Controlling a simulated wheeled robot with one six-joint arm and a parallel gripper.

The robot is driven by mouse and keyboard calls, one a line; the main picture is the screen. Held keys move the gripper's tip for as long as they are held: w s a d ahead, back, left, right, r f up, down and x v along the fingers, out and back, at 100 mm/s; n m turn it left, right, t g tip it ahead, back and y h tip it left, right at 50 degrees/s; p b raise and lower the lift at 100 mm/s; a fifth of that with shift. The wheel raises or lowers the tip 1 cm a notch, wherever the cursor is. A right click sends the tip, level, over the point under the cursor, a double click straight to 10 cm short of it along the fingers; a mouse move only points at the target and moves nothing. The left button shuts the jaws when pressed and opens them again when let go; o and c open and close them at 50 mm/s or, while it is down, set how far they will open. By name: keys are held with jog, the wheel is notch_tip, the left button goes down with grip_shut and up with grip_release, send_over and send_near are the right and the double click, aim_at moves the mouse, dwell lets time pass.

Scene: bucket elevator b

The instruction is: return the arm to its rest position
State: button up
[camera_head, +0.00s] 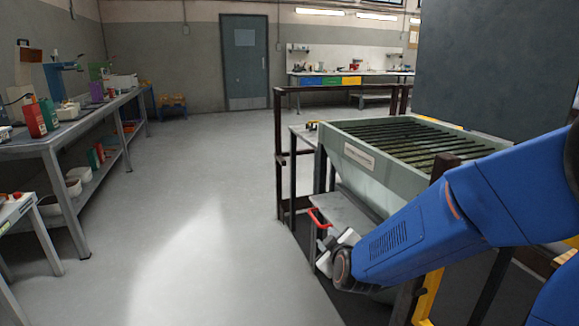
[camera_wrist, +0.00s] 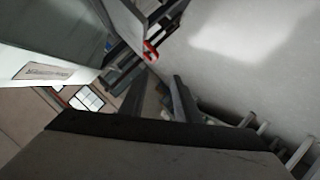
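My blue arm (camera_head: 430,222) reaches from the right edge down and left, in front of the grey-green hopper. At its end my gripper (camera_head: 335,248) shows as a small pale grey part, low beside the hopper. The handle also shows in the wrist view (camera_wrist: 150,51), ahead of the wrist. I see nothing clearly held.
The hopper (camera_head: 357,178), with a dark grate (camera_head: 420,142) on top, stands close behind my arm. A brown post (camera_head: 279,150) and rails frame it. A workbench (camera_head: 60,138) with tools lines the left. The floor (camera_head: 190,215) between is clear.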

jog(key=s+d+r+m+g, duration=0.2)
jog(key=s+d, duration=0.3)
jog(key=s, duration=0.6)
jog(key=s+d+r+m+g+h, duration=0.1)
jog(key=s+d+m+g, duration=0.3)
jog(key=s, duration=0.7)
jog(key=s+d+r+m+g, duration=0.2)
jog(key=s+d, duration=0.5)
jog(key=s, duration=0.4)
jog(key=shift+s+r+m+g, duration=0.15)
jog(key=shift+r+m+g, duration=0.25)
jog(key=shift+m, duration=0.4)
